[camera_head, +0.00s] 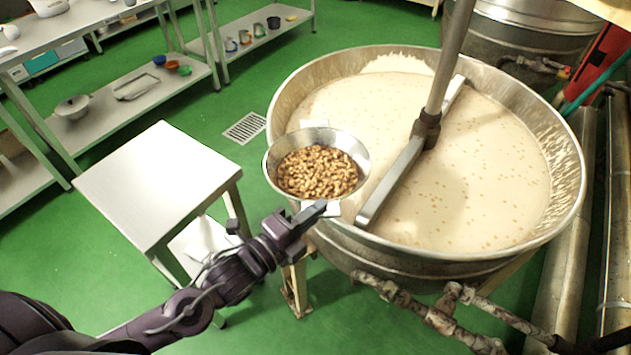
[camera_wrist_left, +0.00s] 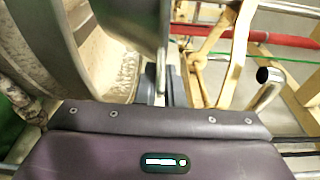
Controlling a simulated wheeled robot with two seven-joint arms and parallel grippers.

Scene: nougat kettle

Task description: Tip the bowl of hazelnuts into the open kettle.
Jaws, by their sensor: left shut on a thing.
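The metal bowl (camera_head: 363,157) is full of hazelnuts (camera_head: 316,172) and is held about level over the near left rim of the kettle. My left gripper (camera_head: 317,211) is shut on the flat tab at the bowl's near side. In the left wrist view the fingers (camera_wrist_left: 163,84) meet at a metal edge, with the bowl's smooth underside (camera_wrist_left: 130,22) above. The kettle (camera_head: 574,185) is wide, open and holds pale nougat (camera_head: 470,190) dotted with small bits. My right gripper does not show.
A stirrer arm (camera_head: 392,180) with an upright shaft (camera_head: 448,65) crosses the kettle close to the bowl's right. A bare steel table (camera_head: 155,180) stands left of the bowl. Pipes (camera_head: 440,318) run below the kettle's front. Shelves (camera_head: 110,105) stand at the back left.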

